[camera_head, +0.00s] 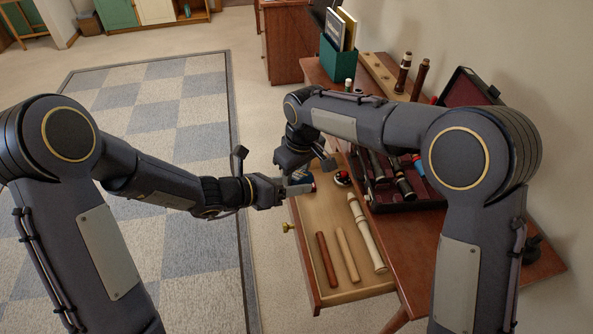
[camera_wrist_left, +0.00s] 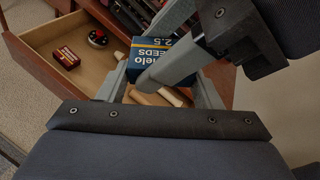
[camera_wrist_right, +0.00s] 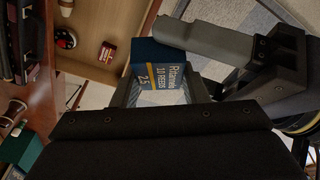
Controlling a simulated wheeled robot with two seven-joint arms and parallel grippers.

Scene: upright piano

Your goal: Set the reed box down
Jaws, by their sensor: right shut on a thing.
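The dark blue reed box with white lettering and a yellow stripe is in the right wrist view (camera_wrist_right: 152,68), between the fingers of my right gripper (camera_wrist_right: 160,92), which is shut on it. It also shows in the left wrist view (camera_wrist_left: 150,47), partly covered by a finger of the right gripper. My left gripper (camera_wrist_left: 162,88) is open, its fingers spread close to the box; I cannot tell if they touch it. In the head view the two grippers meet above the far end of the open drawer (camera_head: 318,293), mostly hiding the box.
The drawer holds a small red box (camera_wrist_left: 66,57), a round black and red item (camera_head: 342,178), and red (camera_head: 326,259), tan (camera_head: 347,254) and cream (camera_head: 366,233) rods. On the desk are an open instrument case (camera_head: 410,207) and a green holder (camera_head: 337,62).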

